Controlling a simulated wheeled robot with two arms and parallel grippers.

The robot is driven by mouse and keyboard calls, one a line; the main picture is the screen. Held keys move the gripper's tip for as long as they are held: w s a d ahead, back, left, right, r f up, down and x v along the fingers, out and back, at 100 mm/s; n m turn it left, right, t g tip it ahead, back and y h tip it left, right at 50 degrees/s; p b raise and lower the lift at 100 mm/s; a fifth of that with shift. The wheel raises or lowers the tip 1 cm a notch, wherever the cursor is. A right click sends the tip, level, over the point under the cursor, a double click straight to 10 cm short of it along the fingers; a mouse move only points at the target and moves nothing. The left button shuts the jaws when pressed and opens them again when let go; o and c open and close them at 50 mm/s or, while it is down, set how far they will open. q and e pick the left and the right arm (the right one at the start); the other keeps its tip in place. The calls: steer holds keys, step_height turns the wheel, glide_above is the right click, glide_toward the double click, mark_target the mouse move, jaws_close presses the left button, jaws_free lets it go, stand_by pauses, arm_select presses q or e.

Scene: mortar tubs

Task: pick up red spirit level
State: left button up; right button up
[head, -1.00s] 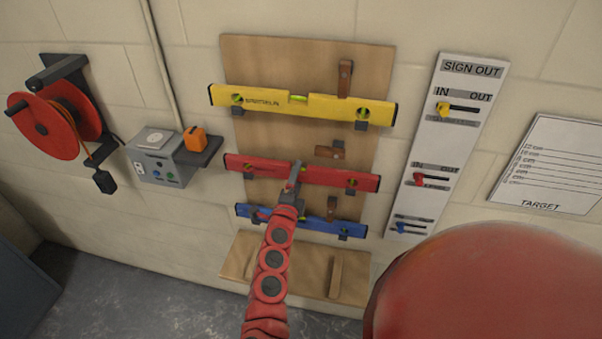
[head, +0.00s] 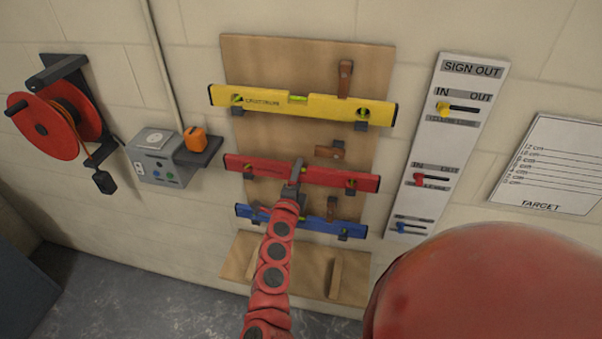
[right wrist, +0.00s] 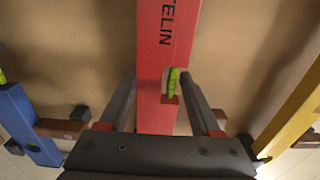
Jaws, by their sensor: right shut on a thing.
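The red spirit level (head: 335,179) sits level across the wooden board in the head view, between the yellow and blue levels, at its dark brackets. In the right wrist view the red spirit level (right wrist: 166,40) runs upright through the middle, its green vial near the fingers. My right gripper (head: 297,172) is at the middle of this level. In the right wrist view my right gripper (right wrist: 158,88) has one finger on each side of the level and is shut on it. The gripper hides part of the level's middle. My left gripper is not in view.
A yellow level (head: 325,105) hangs above and a blue level (head: 312,225) hangs close below. A brown strap (head: 329,152) lies sideways just above the red level. A sign-out board (head: 460,140) is to the right; a grey box (head: 160,165) and red reel (head: 45,125) are to the left.

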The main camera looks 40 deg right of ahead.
steer(key=shift+r+p, duration=1)
steer(key=shift+r, duration=0.15)
steer(key=v, duration=1)
